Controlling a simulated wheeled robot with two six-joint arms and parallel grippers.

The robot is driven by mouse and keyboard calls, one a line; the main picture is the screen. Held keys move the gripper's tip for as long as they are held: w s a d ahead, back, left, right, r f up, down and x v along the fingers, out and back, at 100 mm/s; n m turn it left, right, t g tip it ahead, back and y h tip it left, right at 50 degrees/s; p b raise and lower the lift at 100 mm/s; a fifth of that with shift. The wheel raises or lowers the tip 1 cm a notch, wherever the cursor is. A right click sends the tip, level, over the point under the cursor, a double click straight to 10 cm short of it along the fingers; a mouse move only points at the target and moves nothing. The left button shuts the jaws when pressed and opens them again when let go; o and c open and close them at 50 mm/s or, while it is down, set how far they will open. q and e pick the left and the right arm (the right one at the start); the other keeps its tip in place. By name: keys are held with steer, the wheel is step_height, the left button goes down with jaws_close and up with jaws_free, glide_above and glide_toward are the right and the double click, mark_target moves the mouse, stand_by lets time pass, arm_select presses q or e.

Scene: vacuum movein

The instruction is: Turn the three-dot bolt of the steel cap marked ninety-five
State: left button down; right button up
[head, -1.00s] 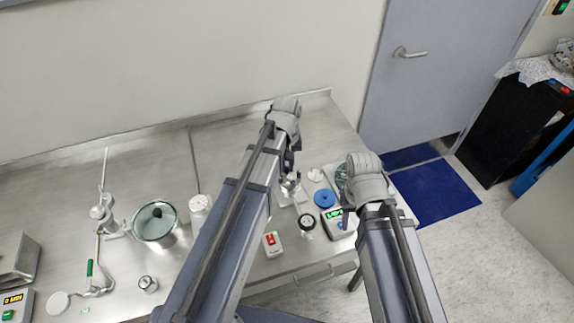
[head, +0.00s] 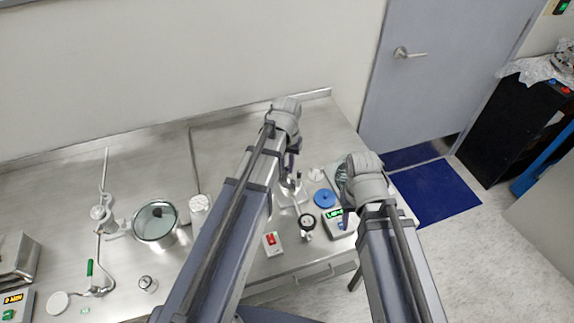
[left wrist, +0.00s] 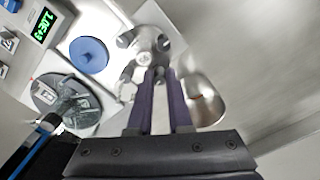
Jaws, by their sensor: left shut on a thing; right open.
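A steel cap (left wrist: 145,45) with round bolt heads lies under my left gripper in the left wrist view. It also shows small in the head view (head: 292,191). My left gripper (left wrist: 158,76) points down at the cap's near edge, its two fingers shut on a small steel bolt (left wrist: 160,70). The fingers cover most of that bolt, and I cannot read its dots or the cap's number. In the head view my left gripper (head: 289,174) is over the cap. My right gripper (head: 347,178) is open to the right, its fingertips mostly hidden by its wrist.
A steel pot (head: 155,223) stands left. The back middle of the bench is clear.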

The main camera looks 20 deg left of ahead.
mark_target(287, 167)
arm_select(q)
steer(key=c, duration=1.1)
jaws_free()
steer(key=shift+r, duration=0.1)
step_height(287, 167, up, 8)
steer(key=p, duration=0.8)
steer(key=shift+f, duration=0.2)
